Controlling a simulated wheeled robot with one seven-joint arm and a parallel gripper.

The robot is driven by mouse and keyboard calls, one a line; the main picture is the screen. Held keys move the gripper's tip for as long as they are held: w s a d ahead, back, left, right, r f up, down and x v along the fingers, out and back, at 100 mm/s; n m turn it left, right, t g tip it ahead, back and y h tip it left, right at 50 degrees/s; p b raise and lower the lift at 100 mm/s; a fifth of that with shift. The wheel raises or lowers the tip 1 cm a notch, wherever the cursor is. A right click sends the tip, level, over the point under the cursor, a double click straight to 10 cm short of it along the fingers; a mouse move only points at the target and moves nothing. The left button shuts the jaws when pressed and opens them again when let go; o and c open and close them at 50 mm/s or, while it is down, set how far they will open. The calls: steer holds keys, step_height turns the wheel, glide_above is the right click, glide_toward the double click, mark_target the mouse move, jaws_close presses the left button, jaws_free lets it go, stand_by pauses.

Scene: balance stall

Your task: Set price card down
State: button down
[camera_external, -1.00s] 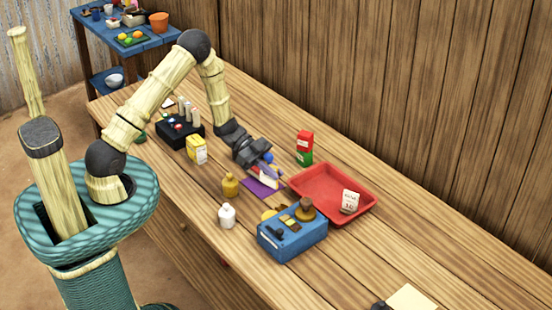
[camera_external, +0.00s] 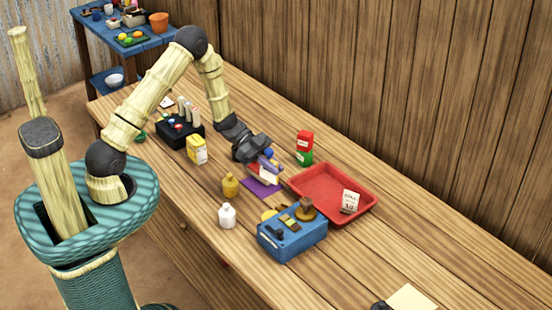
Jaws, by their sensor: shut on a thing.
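My gripper (camera_external: 266,161) is shut on a small white and reddish item that looks like a price card (camera_external: 267,173). It holds the card just above or on a purple mat (camera_external: 262,188); I cannot tell whether the card touches it. The card's face is partly hidden by the jaws, and something blue shows beside the fingers.
A red and green box (camera_external: 304,148) stands behind the mat.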

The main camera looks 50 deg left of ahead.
steer(key=r, duration=0.3)
steer(key=shift+w+d+r, duration=0.25)
steer(key=shift+d+r, duration=0.05)
steer(key=shift+d, duration=0.1)
steer(key=w+d+r+n+t+y+b, duration=0.1)
steer(key=w+d+n+t+y+b, duration=0.2)
steer(key=d, duration=0.6)
steer(key=w+d+r+n+t+y+b, duration=0.1)
steer(key=w+d+n+t+b, duration=0.3)
steer(key=d, duration=0.5)
steer(key=s+d+f+n+t+y+b, duration=0.2)
steer(key=s+d+n+t+y+b, duration=0.3)
steer(key=s+d, duration=0.6)
steer(key=f, duration=0.1)
steer(key=s+f+g, duration=0.1)
steer(key=f, duration=0.1)
steer(key=f+g+b, duration=0.1)
steer(key=f, duration=0.1)
steer(key=shift+s+a+m+h, duration=0.2)
steer(key=shift+a+m+h, duration=0.2)
steer(key=shift+f, duration=0.1)
step_height(320, 180, down, 6)
